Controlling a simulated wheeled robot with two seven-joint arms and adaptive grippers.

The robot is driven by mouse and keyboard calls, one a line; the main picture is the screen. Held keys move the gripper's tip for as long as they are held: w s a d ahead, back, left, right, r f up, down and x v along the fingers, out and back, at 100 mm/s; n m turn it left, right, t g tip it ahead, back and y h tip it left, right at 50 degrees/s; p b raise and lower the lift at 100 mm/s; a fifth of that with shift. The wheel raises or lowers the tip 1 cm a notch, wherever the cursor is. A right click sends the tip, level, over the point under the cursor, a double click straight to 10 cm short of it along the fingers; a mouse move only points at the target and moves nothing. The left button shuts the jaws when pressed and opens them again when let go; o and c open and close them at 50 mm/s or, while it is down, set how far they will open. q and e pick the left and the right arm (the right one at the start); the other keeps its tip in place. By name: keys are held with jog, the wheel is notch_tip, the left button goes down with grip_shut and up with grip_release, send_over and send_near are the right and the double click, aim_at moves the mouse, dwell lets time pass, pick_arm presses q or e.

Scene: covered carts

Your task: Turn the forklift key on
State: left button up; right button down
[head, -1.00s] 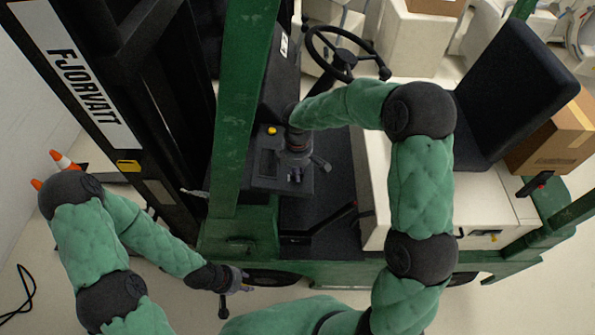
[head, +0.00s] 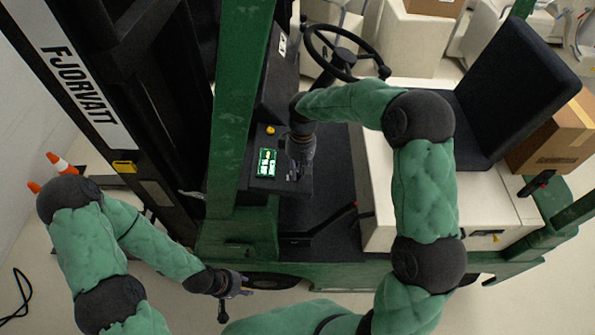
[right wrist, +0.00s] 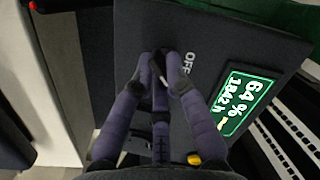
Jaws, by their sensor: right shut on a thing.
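My right gripper (head: 294,172) is at the forklift's dark console (head: 262,188). In the right wrist view its purple fingers (right wrist: 162,72) are closed together at the panel, beside the white "OFF" label (right wrist: 189,63). They are shut on the key, which is mostly hidden between the fingertips. The console display (head: 267,162) is lit green; in the right wrist view the display (right wrist: 240,102) reads "64%" and "1842 h". My left gripper (head: 238,289) hangs low outside the forklift's green side; I cannot tell if it is open.
A yellow button (head: 270,130) is on the console near the display. The steering wheel (head: 345,50) is behind my right forearm, and the black seat (head: 515,90) is to the right. A green post (head: 238,110) stands left of the console.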

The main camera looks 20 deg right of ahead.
jog(key=shift+d+f+m, duration=0.1)
jog(key=shift+m, duration=1)
jog(key=shift+y, duration=0.3)
jog(key=c, duration=1.5)
grip_release()
jog(key=v, duration=1.2)
